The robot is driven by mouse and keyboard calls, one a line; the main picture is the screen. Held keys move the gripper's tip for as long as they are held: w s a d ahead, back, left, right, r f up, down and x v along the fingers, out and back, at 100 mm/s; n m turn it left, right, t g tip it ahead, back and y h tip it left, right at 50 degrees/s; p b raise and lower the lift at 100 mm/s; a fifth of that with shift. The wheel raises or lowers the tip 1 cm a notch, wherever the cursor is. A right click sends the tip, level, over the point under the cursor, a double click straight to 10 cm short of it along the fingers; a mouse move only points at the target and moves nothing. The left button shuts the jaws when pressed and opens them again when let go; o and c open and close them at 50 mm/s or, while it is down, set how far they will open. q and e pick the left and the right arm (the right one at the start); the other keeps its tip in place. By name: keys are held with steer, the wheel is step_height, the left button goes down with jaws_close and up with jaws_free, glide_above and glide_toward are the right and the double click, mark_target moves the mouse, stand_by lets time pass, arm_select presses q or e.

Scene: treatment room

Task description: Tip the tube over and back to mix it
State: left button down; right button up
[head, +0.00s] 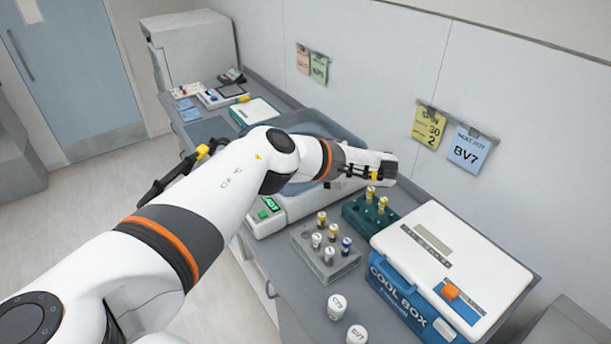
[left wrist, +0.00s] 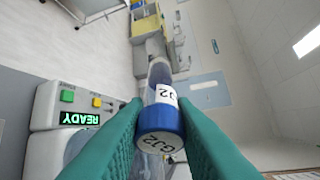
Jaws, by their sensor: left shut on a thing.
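The tube (left wrist: 164,102) has a blue cap (left wrist: 160,122) marked GJ2 and a white label. In the left wrist view it is held between the two green fingers of my left gripper (left wrist: 158,125), cap toward the camera. Against the room behind, it looks tilted far from upright, roughly on its side. In the head view my left gripper (head: 378,174) is above the bench near the green rack; the tube cannot be made out there. My right gripper is not in view.
Below are a grey rack (head: 340,270) with several capped tubes and a green rack (head: 358,215) with yellow-capped tubes. A cool box (head: 400,300) stands to the right, two white-capped containers (head: 337,307) in front. A machine reading READY (left wrist: 60,110) is close by.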

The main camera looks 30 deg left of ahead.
arm_select(q)
steer(key=t+h, duration=0.1)
steer(key=h, duration=0.1)
steer(key=shift+a+r+n+h, duration=0.1)
steer(key=shift+r+n+h, duration=0.05)
steer(key=shift+n+h, duration=0.2)
steer(key=n+t+h, duration=0.1)
steer(key=h, duration=0.2)
steer(key=shift+s+f+t+h+b, duration=0.1)
steer(key=shift+f+t+h+b, duration=0.15)
steer(key=shift+t+h, duration=0.45)
steer(key=t+h+b, duration=0.1)
steer(key=h+b, duration=0.1)
steer(key=n+t+h+b, duration=0.1)
steer(key=h+b, duration=0.1)
steer(key=b, duration=0.1)
steer(key=n+t+h+b, duration=0.1)
steer(key=h+b, duration=0.1)
steer(key=b, duration=0.1)
steer(key=shift+f+h, duration=0.35)
steer(key=shift+r+t+h+b, duration=0.2)
steer(key=shift+t+h+b, duration=0.1)
steer(key=shift+b, duration=0.2)
steer(key=shift+r, duration=0.35)
